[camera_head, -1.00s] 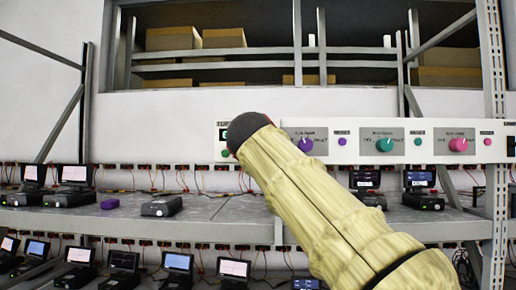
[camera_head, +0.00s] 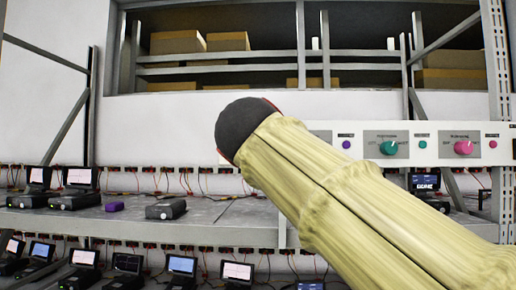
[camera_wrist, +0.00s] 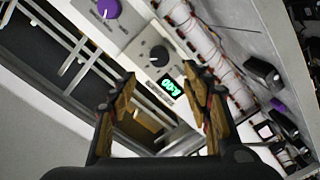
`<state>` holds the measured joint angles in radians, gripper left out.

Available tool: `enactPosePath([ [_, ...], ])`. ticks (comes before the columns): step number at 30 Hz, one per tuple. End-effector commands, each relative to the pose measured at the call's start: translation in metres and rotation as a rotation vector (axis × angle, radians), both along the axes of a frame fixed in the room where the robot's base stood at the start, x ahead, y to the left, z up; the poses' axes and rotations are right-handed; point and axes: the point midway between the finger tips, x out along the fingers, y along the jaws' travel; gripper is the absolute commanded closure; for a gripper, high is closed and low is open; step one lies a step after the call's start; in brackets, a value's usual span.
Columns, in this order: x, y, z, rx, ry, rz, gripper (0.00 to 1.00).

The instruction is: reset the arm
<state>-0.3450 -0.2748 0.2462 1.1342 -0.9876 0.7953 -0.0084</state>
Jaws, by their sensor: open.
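My arm, in a pale yellow sleeve with a dark rounded joint, reaches up from the lower right across the head view and hides part of the control panel. My gripper shows in the wrist view (camera_wrist: 162,105). Its two fingers stand apart with nothing between them. Beyond the fingers is a panel with a black knob (camera_wrist: 158,56) and a lit green display (camera_wrist: 171,88). The gripper is not visible in the head view.
A long white control panel (camera_head: 355,148) with teal and pink knobs runs along the rack. Several small devices with screens stand on the grey shelf (camera_head: 235,222) and below it. A purple block (camera_head: 115,206) lies on the shelf. Cardboard boxes (camera_head: 178,42) sit higher up.

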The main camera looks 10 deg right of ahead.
Motion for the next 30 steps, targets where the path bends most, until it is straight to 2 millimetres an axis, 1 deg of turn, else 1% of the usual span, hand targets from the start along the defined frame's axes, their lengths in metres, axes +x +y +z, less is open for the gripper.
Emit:
enactPosePath([
  [8, 0.000, 0.000, -0.002, 0.010, 0.005, 0.001, 0.51],
  [10, 0.004, 0.004, -0.016, 0.033, 0.032, 0.011, 0.51],
  [11, 0.006, 0.007, -0.026, 0.041, 0.050, 0.016, 0.51],
  [14, 0.015, 0.018, -0.074, 0.083, 0.138, 0.036, 0.51],
  [15, 0.015, 0.022, -0.099, 0.105, 0.184, 0.045, 0.51],
  [16, 0.014, 0.025, -0.119, 0.125, 0.221, 0.052, 0.51],
  [17, 0.011, 0.028, -0.140, 0.146, 0.258, 0.057, 0.51],
  [18, 0.005, 0.029, -0.167, 0.176, 0.307, 0.061, 0.51],
  [20, -0.006, 0.030, -0.207, 0.222, 0.379, 0.062, 0.51],
  [21, -0.016, 0.029, -0.232, 0.253, 0.425, 0.061, 0.51],
  [23, -0.033, 0.026, -0.271, 0.303, 0.494, 0.053, 0.51],
  [24, -0.046, 0.024, -0.296, 0.337, 0.536, 0.046, 0.51],
  [26, -0.067, 0.020, -0.331, 0.388, 0.598, 0.034, 0.51],
  [27, -0.082, 0.017, -0.355, 0.423, 0.637, 0.022, 0.51],
  [29, -0.106, 0.014, -0.388, 0.477, 0.693, 0.005, 0.51],
  [30, -0.123, 0.011, -0.410, 0.514, 0.727, -0.010, 0.51],
])
